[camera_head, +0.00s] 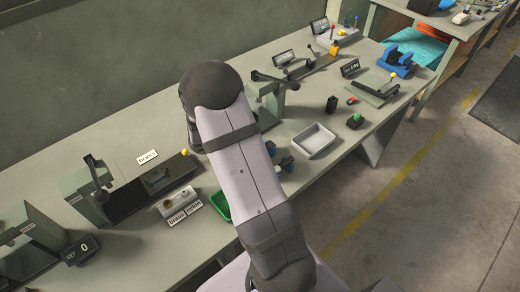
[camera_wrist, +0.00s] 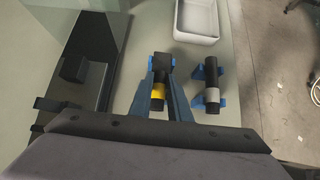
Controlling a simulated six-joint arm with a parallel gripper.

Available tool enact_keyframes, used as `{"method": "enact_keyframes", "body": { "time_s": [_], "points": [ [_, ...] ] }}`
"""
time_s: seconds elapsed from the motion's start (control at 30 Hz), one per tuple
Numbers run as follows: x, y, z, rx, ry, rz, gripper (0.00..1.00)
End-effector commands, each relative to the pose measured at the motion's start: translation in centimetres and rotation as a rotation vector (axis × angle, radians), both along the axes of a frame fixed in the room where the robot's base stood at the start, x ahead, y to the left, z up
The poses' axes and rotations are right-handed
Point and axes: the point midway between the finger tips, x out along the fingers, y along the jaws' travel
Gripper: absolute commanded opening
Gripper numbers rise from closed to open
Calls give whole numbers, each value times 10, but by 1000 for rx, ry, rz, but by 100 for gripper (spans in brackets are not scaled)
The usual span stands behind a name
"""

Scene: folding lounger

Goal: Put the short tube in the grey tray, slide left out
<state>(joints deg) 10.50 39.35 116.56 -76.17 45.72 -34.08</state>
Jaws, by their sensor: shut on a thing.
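My gripper (camera_wrist: 162,82) has two blue fingers in the wrist view. They are closed on a black tube with a yellow band (camera_wrist: 158,87). A dark block-like end shows just beyond the fingertips. To its right, a black tube with a grey band (camera_wrist: 211,95) lies in a blue cradle (camera_wrist: 222,75). I cannot tell which tube is shorter. The grey tray (camera_wrist: 176,22) is empty in its visible part, beyond the tubes; it also shows, empty, in the head view (camera_head: 330,139). My arm hides the gripper there. A dark slide with a block (camera_wrist: 75,68) is left of the gripper.
In the head view, a green bin (camera_head: 220,206) and a labelled holder (camera_head: 178,203) are left of my arm. A black block (camera_head: 331,104) and a green-buttoned box (camera_head: 355,121) stand beyond the tray. The bench's front edge is just right of the tray.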

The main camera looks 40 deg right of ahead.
Motion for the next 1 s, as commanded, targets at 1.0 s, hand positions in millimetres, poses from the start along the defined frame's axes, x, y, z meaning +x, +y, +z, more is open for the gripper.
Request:
{"method": "enact_keyframes", "body": {
  "time_s": [1.0],
  "points": [
    [0, 0, 100, 0, 0, 0, 0]
  ]
}}
